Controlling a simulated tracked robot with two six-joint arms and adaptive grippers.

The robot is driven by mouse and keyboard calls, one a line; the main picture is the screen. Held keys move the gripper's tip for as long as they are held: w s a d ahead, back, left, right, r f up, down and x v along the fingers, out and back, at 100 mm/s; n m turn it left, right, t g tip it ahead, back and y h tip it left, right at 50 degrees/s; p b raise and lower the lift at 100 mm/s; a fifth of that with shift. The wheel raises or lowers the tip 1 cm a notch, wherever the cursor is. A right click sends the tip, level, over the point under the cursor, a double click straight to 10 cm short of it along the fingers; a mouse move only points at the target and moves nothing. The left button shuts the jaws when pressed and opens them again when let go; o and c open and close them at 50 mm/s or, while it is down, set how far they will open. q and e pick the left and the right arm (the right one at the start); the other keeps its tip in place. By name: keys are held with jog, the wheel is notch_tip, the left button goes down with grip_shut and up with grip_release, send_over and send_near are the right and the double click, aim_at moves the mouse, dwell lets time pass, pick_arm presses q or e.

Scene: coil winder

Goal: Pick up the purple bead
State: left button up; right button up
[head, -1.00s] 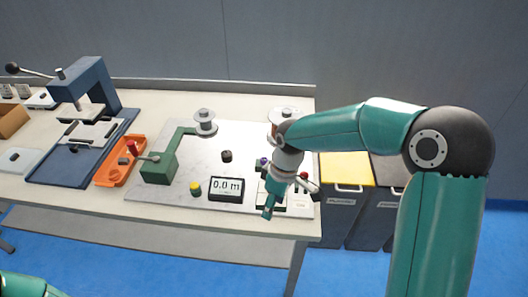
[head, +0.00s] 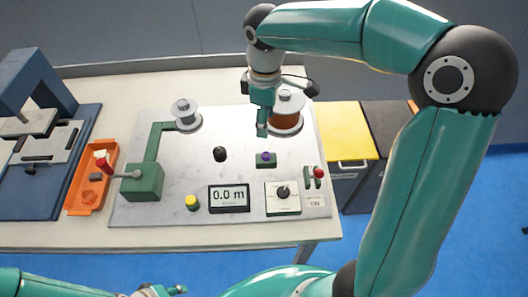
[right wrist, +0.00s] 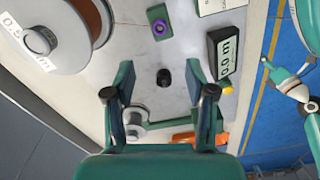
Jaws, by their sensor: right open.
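The purple bead (head: 265,155) sits on a small green block (head: 266,164) on the white board, right of a black knob. It also shows in the right wrist view (right wrist: 159,27), near the top. My right gripper (head: 262,132) is above the board, just behind the bead in the head view and in front of the copper spool. In the right wrist view its two fingers (right wrist: 160,82) are spread wide with nothing between them; the bead lies beyond their tips. My left gripper (head: 165,291) shows only partly at the bottom edge.
A copper spool (head: 287,117) stands close to the right gripper. The black knob (head: 220,154), meter display (head: 229,198), dial box (head: 283,198) and red-knobbed switch (head: 318,173) surround the bead. A green winder (head: 145,180) and orange tray (head: 78,194) stand left.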

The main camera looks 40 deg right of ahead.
send_over(265, 154)
jog(key=f, duration=0.8)
jog(key=shift+s, duration=0.4)
jog(key=shift+w+a+f+p, duration=0.1)
jog(key=shift+f+p, duration=0.05)
jog(key=shift+f, duration=1.15)
jog(key=shift+a+f+p, duration=0.1)
jog(key=shift+f+p, duration=0.05)
jog(key=shift+f, duration=1.1)
jog(key=c, duration=0.8)
jog(key=shift+r, duration=0.2)
notch_tip(265, 154, up, 20)
jog(key=shift+f, duration=0.1)
